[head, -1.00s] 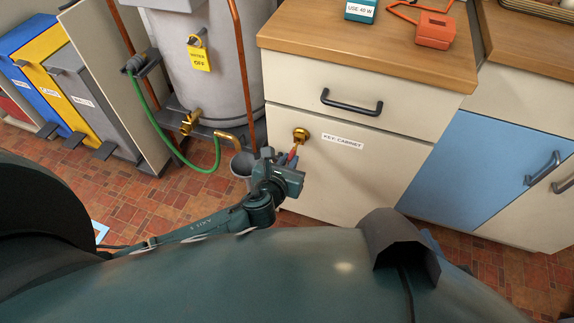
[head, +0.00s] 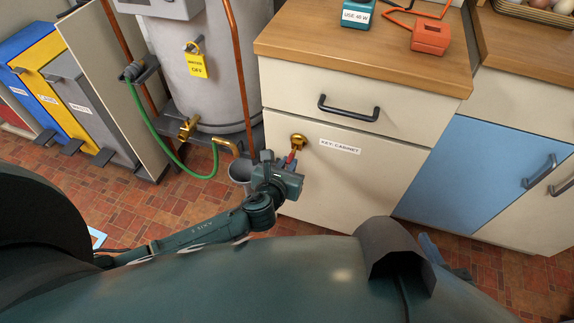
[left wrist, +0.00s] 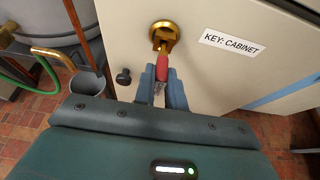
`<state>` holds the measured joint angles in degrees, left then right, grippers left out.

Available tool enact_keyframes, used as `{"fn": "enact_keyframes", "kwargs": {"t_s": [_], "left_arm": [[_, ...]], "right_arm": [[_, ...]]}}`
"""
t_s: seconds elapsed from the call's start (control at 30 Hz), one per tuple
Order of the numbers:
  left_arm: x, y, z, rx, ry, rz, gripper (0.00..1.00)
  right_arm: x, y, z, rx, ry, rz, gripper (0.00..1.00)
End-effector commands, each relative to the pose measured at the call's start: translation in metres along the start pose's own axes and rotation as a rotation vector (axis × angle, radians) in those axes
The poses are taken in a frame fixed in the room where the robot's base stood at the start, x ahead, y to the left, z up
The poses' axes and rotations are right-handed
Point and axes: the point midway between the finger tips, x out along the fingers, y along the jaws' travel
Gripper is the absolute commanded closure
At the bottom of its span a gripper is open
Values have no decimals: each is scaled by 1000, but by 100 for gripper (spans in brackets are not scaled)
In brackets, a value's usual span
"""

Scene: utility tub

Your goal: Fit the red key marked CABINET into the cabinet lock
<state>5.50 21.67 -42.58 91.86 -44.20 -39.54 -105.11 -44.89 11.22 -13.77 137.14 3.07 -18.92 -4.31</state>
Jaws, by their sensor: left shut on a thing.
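The brass cabinet lock (head: 298,141) is on the cream cabinet door, left of the label KEY: CABINET (head: 340,146). My left gripper (head: 284,170) is just below and left of it in the head view, shut on the red key (head: 291,158). In the left wrist view, the blue fingers of my left gripper (left wrist: 162,84) grip the red key (left wrist: 161,68), and its front end points up at the lower part of the lock (left wrist: 164,36). I cannot tell whether the tip is in the keyhole. Any marking on the key is unreadable.
The drawer handle (head: 348,108) sticks out above the lock. A blue door (head: 480,160) is to the right.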

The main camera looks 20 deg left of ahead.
Motion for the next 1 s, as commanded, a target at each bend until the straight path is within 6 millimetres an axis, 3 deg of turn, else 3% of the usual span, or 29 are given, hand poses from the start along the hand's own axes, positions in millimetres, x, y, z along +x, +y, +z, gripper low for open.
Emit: {"fn": "enact_keyframes", "kwargs": {"t_s": [1.0], "left_arm": [[17,0,8,0,-1,-1,100]], "right_arm": [[-2,0,-2,0,-3,0,64]]}}
